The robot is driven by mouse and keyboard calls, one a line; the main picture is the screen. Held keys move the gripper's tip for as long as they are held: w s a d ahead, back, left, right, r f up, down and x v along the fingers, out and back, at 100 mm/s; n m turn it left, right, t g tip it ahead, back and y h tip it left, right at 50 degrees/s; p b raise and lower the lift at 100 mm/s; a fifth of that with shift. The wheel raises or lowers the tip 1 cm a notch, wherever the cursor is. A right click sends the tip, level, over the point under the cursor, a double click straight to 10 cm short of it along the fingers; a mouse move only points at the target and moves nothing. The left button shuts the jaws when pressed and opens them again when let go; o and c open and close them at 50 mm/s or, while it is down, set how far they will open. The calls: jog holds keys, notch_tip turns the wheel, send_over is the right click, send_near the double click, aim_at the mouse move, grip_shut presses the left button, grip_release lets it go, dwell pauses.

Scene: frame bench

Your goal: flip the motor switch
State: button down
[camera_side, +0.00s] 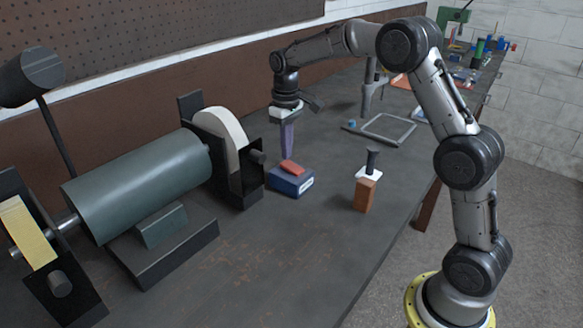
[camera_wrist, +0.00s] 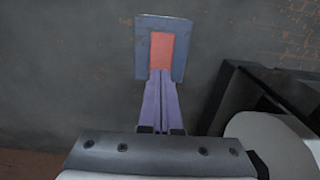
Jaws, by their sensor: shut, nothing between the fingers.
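The motor switch is a blue box (camera_side: 291,181) with a red rocker (camera_side: 292,167) on top, standing on the bench beside the grinder. In the wrist view the blue box (camera_wrist: 178,60) and its red rocker (camera_wrist: 162,50) lie just beyond my fingertips. My gripper (camera_side: 287,154) has purple fingers, points down and is shut and empty. In the wrist view the fingertips (camera_wrist: 161,72) overlap the near end of the red rocker. I cannot tell whether they touch it. The fingers hide a little of the near end of the switch.
The bench grinder (camera_side: 140,185) with its pale wheel (camera_side: 222,137) stands close left of the switch. An orange block (camera_side: 365,195) with a white and dark piece on it stands to the right. A grey stand (camera_side: 388,128) is behind. The bench front is clear.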

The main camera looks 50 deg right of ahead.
jog(key=shift+f, duration=1.05)
dwell(0.4)
jog(key=shift+r, duration=3.55)
notch_tip(320, 180, up, 8)
jog(key=r+t, duration=0.1)
jog(key=t, duration=0.1)
send_over(286, 163)
jog(key=s+a, duration=0.3)
jog(key=s, duration=0.1)
jog(key=s+a+r+n+t, duration=0.1)
jog(key=s+a+r, duration=0.1)
jog(key=s, duration=0.4)
jog(key=s+a+r+t, duration=0.1)
jog(key=s+a+r, duration=0.1)
jog(key=s, duration=0.4)
jog(key=s+a+f, duration=0.1)
jog(key=s+f, duration=0.4)
jog(key=s, duration=0.2)
jog(key=s+f+m+t, duration=0.1)
jog(key=s+f, duration=0.4)
jog(key=s, duration=0.3)
jog(key=shift+s+a+f+t, duration=0.15)
jog(key=shift+a+f+t, duration=0.05)
jog(key=shift+a+t, duration=0.15)
